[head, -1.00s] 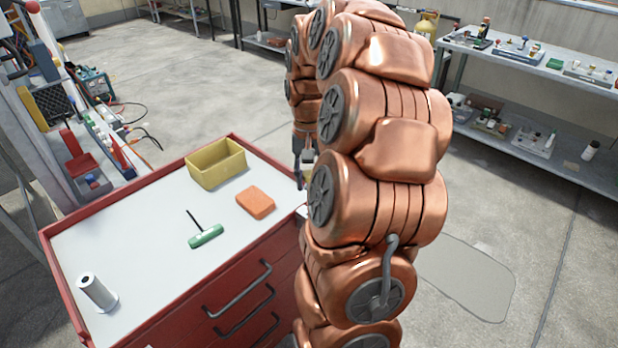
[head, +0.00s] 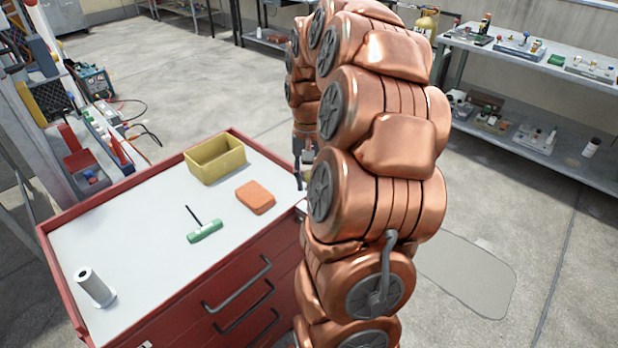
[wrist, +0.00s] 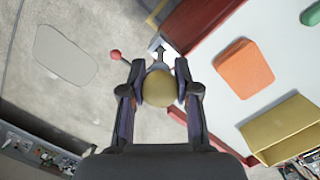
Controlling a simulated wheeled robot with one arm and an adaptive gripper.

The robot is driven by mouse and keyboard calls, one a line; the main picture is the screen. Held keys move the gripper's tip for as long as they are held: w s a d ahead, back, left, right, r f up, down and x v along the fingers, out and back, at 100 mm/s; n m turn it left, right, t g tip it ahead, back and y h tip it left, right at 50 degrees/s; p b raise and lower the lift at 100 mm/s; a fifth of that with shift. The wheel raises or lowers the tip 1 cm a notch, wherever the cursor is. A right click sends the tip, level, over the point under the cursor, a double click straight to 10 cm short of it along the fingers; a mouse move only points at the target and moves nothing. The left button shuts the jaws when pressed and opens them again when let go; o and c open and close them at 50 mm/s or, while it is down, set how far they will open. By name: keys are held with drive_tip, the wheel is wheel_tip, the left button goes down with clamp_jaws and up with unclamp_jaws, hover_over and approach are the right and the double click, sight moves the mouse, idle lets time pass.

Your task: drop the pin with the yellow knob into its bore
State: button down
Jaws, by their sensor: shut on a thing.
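The yellow knob (wrist: 159,88) of the pin sits between the two fingers of my gripper (wrist: 159,90) in the wrist view, and the gripper is shut on it. The pin's shaft is hidden below the knob. Just beyond the fingers, a pale fixture (wrist: 161,46) with a dark part shows at the cart's edge; its bore cannot be made out. A red knob (wrist: 115,55) on a thin rod stands left of the fingers. In the head view my gripper (head: 302,165) is at the cart's right corner, partly hidden by my arm.
The red cart (head: 170,168) has a pale top. On it are a yellow bin (head: 215,160), an orange block (head: 255,197), a green-handled tool (head: 205,232) and a grey cylinder (head: 94,287). Shelves (head: 540,140) with small parts stand at the right. Open floor lies between.

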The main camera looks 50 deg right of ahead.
drive_tip(key=shift+f+b, duration=1.55)
drive_tip(key=shift+f, duration=1.55)
drive_tip(key=c, duration=0.8)
unclamp_jaws()
drive_tip(key=shift+o, duration=0.2)
drive_tip(key=shift+r, duration=0.1)
drive_tip(key=r, duration=0.3)
drive_tip(key=w+d+r, duration=0.1)
drive_tip(key=r, duration=0.6)
drive_tip(key=shift+w+d+r, duration=0.15)
drive_tip(key=shift+r, duration=0.65)
